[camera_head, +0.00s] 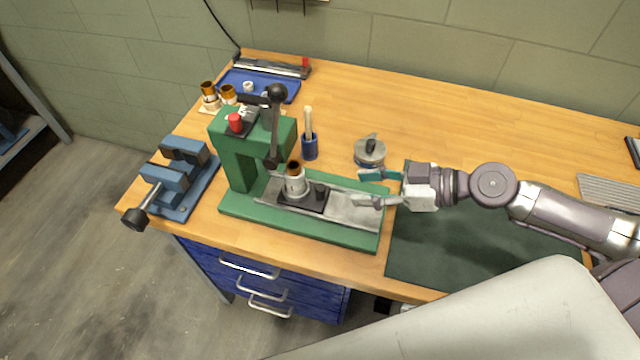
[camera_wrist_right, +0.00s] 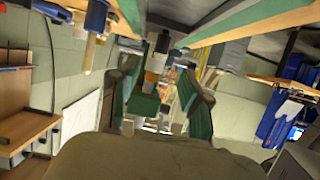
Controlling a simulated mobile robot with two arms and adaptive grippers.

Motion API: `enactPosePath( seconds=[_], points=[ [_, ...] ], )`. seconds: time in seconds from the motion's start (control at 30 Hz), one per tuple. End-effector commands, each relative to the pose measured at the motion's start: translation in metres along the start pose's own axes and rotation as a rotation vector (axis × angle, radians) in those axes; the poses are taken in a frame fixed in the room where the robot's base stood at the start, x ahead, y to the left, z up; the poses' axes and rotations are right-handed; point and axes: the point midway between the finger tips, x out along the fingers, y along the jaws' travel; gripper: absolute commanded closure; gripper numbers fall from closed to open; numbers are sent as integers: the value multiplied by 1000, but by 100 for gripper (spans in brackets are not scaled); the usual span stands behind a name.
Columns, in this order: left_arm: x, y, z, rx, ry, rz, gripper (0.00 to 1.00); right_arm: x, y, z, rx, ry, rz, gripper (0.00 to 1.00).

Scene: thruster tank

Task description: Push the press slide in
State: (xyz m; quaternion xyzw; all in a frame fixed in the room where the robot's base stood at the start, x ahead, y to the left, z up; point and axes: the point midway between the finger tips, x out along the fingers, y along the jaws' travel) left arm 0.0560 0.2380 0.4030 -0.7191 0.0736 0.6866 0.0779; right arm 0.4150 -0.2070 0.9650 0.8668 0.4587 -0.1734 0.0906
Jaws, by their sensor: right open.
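The green arbor press (camera_head: 240,150) stands at the left of the workbench. Its slide, a black carriage (camera_head: 303,199), sits on the grey rail (camera_head: 350,208), to the right of the press column. A white cylinder with a copper-brown top (camera_head: 296,182) stands upright on the slide. My right gripper (camera_head: 371,188) is open over the right end of the rail, fingers pointing left toward the slide, with a gap between. In the right wrist view, the cylinder (camera_wrist_right: 155,68) shows beyond the spread green fingertips (camera_wrist_right: 170,105). My left gripper is not in view.
The press lever with a black knob (camera_head: 277,93) rises above the column. A blue vise (camera_head: 178,180) is at the left. Behind the rail are a blue brush holder (camera_head: 309,148) and a round metal tin (camera_head: 370,153). A dark mat (camera_head: 450,250) lies at the right.

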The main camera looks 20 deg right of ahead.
Motion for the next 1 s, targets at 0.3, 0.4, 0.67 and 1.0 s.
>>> enactPosePath(
  seconds=[0.3,0.4,0.67,1.0],
  points=[
    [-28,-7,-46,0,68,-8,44,48,0,-9,-3,8,-3,53],
    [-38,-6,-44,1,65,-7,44,66,0,-8,-1,6,-3,53],
    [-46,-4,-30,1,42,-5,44,95,-1,-3,-1,2,-3,53],
    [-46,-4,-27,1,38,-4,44,99,-1,-1,-3,0,-3,53]
  ],
)
